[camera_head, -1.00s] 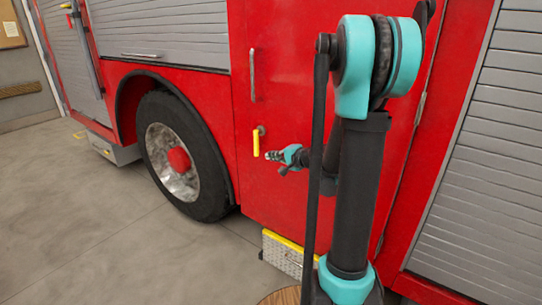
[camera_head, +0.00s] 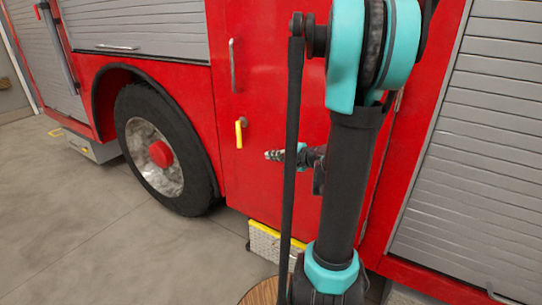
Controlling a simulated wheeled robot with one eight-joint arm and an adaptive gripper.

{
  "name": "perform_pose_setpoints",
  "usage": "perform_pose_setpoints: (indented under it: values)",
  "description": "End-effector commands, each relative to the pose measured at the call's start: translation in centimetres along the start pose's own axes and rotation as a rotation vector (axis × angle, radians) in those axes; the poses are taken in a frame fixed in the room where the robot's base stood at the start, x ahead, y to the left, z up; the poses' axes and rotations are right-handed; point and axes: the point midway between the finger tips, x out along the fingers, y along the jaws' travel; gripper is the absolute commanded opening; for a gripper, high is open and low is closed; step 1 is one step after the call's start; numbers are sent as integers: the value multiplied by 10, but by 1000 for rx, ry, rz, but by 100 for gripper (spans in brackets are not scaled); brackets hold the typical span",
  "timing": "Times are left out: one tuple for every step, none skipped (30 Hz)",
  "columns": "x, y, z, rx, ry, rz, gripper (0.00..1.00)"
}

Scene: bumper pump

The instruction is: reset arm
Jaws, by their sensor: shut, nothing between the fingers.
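My arm stands in the right half of the head view, its dark upper link with teal joints covering part of a red fire truck door (camera_head: 268,90). My gripper (camera_head: 270,155) shows small left of that link, pointing left in front of the red door. It looks shut and empty. A yellow lever handle (camera_head: 239,133) on the door is a little up and left of the gripper's tip, with a gap between them in the picture. Part of my forearm is hidden behind the upper link.
A vertical grab handle (camera_head: 232,66) is on the door's upper left. A large wheel (camera_head: 165,150) stands at left, and a yellow-edged step (camera_head: 270,240) sits below the door. A grey roller shutter (camera_head: 475,160) is at right. The concrete floor (camera_head: 110,230) at lower left is clear.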

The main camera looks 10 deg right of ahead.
Motion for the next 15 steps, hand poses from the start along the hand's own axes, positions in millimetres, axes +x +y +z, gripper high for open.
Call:
perform_pose_setpoints:
  values:
    - [0,0,0,0,0,0,0]
    - [0,0,0,-1,0,1,0]
    - [0,1,2,-5,-2,5,0]
    - [0,2,4,-11,-6,12,0]
    - [0,3,8,-21,-12,23,0]
    - [0,7,16,-43,-23,48,0]
    - [0,11,24,-66,-34,72,0]
    - [-1,16,33,-94,-47,102,0]
    - [-3,24,47,-139,-68,148,0]
    - [-5,31,58,-179,-84,189,0]
    - [-8,39,70,-223,-104,233,0]
    - [-14,51,85,-284,-130,295,0]
    - [-19,61,95,-333,-149,341,0]
    - [-25,70,105,-382,-168,387,0]
    - [-34,83,116,-446,-192,448,0]
